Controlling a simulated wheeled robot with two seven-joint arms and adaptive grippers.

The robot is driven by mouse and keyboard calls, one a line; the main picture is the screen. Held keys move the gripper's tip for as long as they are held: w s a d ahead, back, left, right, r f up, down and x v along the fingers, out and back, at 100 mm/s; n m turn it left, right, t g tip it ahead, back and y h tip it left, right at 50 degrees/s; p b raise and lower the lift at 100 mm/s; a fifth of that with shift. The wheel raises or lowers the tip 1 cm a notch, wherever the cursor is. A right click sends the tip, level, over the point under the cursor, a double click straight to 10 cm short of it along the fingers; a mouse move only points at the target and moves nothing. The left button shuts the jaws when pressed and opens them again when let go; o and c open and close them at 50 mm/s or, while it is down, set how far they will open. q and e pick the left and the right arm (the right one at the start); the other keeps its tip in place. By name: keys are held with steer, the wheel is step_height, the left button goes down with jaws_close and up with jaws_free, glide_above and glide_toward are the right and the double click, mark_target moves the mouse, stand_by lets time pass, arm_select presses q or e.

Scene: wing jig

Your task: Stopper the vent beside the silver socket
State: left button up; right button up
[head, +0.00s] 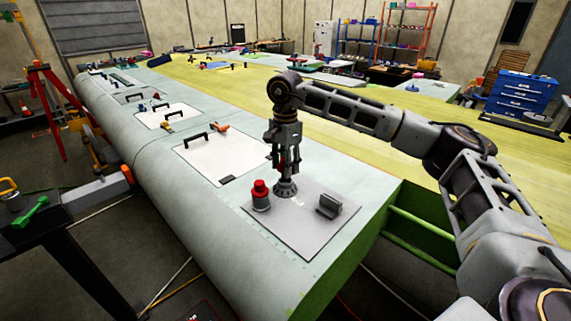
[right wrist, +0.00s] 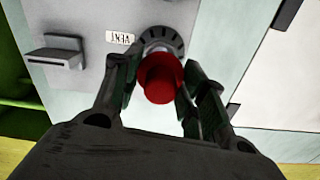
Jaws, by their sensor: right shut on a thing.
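My right gripper (head: 286,172) points down over the dark ringed vent (head: 285,188) on a grey plate (head: 310,228). In the right wrist view its fingers (right wrist: 158,85) are shut on a red stopper (right wrist: 160,78). The vent ring (right wrist: 160,42) shows just beyond the stopper, which hides part of it. I cannot tell whether the stopper touches or enters the vent. My left gripper is not in view.
A grey bracket (head: 328,205) stands on the plate right of the vent. A small label (right wrist: 120,38) lies beside the ring. White hatch panels (head: 220,157) with black handles lie farther along the wing. The plate's front part is clear.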

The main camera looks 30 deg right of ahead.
steer(key=shift+f+b, duration=1.2)
steer(key=shift+f, duration=0.7)
stand_by(2.0)
steer(key=o, duration=1.1)
steer(key=shift+r, duration=0.1)
steer(key=shift+r, duration=5.9)
steer(key=shift+s+f, duration=0.1)
